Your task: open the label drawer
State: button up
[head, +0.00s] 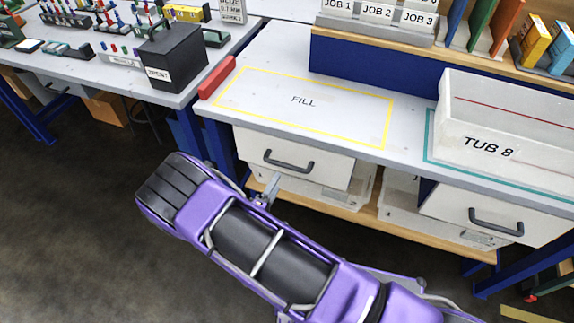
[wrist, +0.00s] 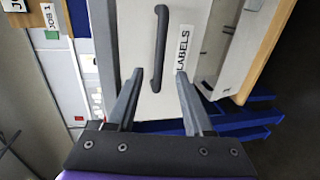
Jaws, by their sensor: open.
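The label drawer has a white front (head: 335,171) under the bench top, below the FILL area, and looks shut. Its dark bar handle (head: 288,165) runs level across the front. In the wrist view, which is turned sideways, the handle (wrist: 159,45) runs up and down beside a LABELS tag (wrist: 184,47). My gripper (head: 268,188) is open and empty, just in front of and below the handle's left end in the head view. In the wrist view my gripper's fingertips (wrist: 158,77) lie on either side of the handle's near end. They appear apart from it; the depth gap is unclear.
A second drawer (head: 480,213) with a similar handle is at the right, under TUB 8 (head: 520,125). White bins (head: 318,190) stand on a wooden shelf below. A red block (head: 216,77) sits at the bench's left edge. Open floor (head: 70,220) lies left.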

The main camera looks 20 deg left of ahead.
aim_at(286, 167)
jog(key=x, duration=1)
jog(key=shift+w+d+b, duration=0.1)
jog(key=shift+w+b, duration=0.1)
jog(key=shift+b, duration=0.15)
grip_shut()
dwell(0.8)
